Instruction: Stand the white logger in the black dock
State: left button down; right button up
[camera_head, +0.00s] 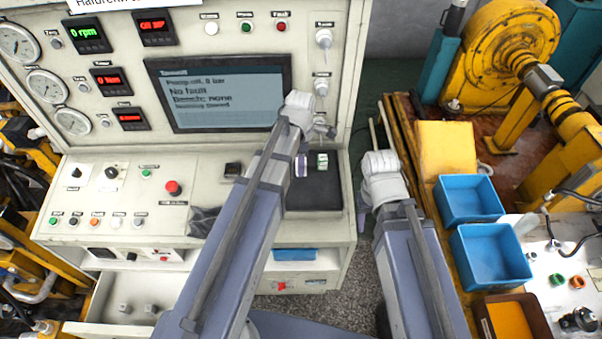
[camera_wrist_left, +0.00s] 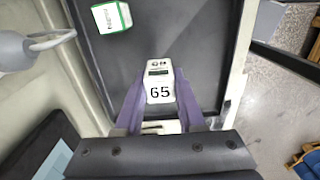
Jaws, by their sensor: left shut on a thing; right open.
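The white logger (camera_wrist_left: 159,88), marked "G5" or "65" with a small dark display, is between the purple fingers of my left gripper (camera_wrist_left: 160,100). The fingers are shut on its sides, over a black tray (camera_wrist_left: 190,35). In the head view my left arm hides most of this; a purple finger (camera_head: 301,165) shows beside the arm, over the tray (camera_head: 330,194). A small black block (camera_head: 232,170) on the console left of the arm may be the dock; I cannot tell for sure.
A green-and-white box (camera_head: 322,161) lies on the tray, also in the left wrist view (camera_wrist_left: 111,17). A console panel with a screen (camera_head: 220,92) rises behind. A red stop button (camera_head: 173,187) is left. Blue bins (camera_head: 490,255) stand on the right bench.

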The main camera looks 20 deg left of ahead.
pick_arm(q)
jog(key=shift+f+b, duration=1.45)
jog(key=shift+f, duration=0.3)
jog(key=shift+f, duration=0.1)
jog(key=c, duration=0.5)
grip_release()
